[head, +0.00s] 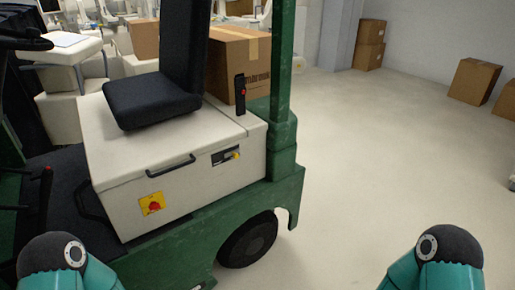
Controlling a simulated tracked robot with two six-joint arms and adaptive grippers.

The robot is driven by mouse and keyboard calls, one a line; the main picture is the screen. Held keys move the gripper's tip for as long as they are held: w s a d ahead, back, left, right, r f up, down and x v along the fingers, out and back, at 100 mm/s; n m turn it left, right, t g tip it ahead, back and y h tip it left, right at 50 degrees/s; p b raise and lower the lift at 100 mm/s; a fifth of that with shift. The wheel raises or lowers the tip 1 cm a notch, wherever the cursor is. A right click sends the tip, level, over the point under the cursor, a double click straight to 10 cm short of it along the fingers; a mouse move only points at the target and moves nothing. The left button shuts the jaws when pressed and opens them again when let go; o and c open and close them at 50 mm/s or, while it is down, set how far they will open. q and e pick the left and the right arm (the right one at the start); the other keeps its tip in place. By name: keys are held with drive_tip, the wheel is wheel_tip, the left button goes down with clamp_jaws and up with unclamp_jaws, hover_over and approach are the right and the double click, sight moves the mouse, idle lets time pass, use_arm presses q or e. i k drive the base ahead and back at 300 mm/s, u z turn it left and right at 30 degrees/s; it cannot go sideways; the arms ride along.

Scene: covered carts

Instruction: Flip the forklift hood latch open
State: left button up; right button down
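A green forklift (285,185) stands at the left, with a cream hood box (130,140) under its black seat (155,98). On the hood's side, toward the right, is a dark latch plate (226,155) with a small yellow part. A black handle (171,166) runs along the side just left of it. A red knob on a yellow plate (152,203) sits lower left. The hood looks closed. Teal arm parts of mine show at the bottom left and bottom right, well apart from the latch. Neither gripper's fingers are in view.
A black lever with a red button (240,95) rises behind the latch. A green post stands right of the hood, above a black wheel (248,240). Cardboard boxes (473,82) lie by the far wall. The floor (385,150) on the right is clear.

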sight(234, 152)
drive_tip(key=u, duration=0.25)
drive_tip(key=i, duration=0.95)
drive_tip(key=u, duration=0.75)
